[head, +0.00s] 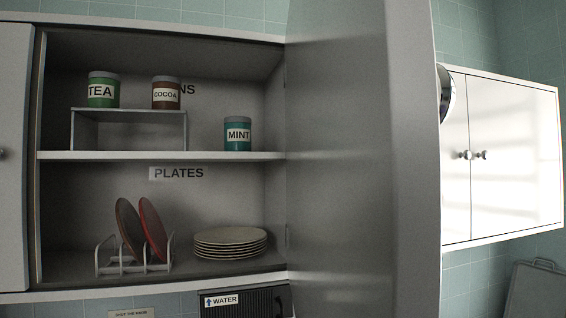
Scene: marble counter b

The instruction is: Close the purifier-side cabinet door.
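An open cabinet door (345,160) fills the middle of the head view. It is a tall grey panel hinged at the right side of the open cabinet and swung out toward me. A round metal knob (445,93) shows at the door's far right edge, partly hidden behind it. A dark unit with a "WATER" label (222,300) sits below the cabinet and is cut off by the bottom of the frame. My gripper is not in view.
The open cabinet's upper shelf (200,156) holds tea, cocoa and mint tins. Below are a rack (135,262) with two plates and a plate stack (230,242). A closed white cabinet (510,150) hangs at right. A left door (12,160) borders the opening.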

